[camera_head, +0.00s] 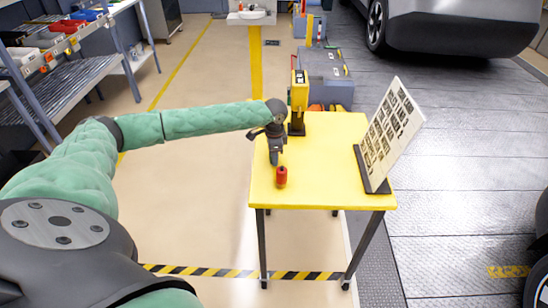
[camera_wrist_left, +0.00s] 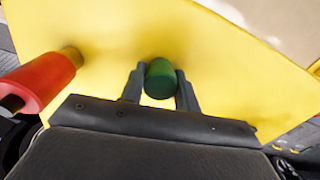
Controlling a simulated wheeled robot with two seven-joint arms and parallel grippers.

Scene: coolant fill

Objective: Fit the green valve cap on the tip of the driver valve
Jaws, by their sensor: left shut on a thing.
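My left gripper (camera_head: 273,158) is over the yellow table, its arm coming in from the left. In the left wrist view its two fingers (camera_wrist_left: 160,92) are shut on a small green valve cap (camera_wrist_left: 160,76), one finger on each side. The cap looks like a short green cylinder, with the yellow tabletop behind it. In the head view I cannot make out the cap at the fingers. I cannot identify the driver valve in either view. My right gripper is not in view.
A red cylinder (camera_head: 281,177) stands on the yellow table (camera_head: 320,190) near the gripper, also at left in the wrist view (camera_wrist_left: 48,82). A yellow device (camera_head: 299,92) and a tilted picture board (camera_head: 388,135) stand there too. A dark wheel (camera_head: 538,288) shows at lower right.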

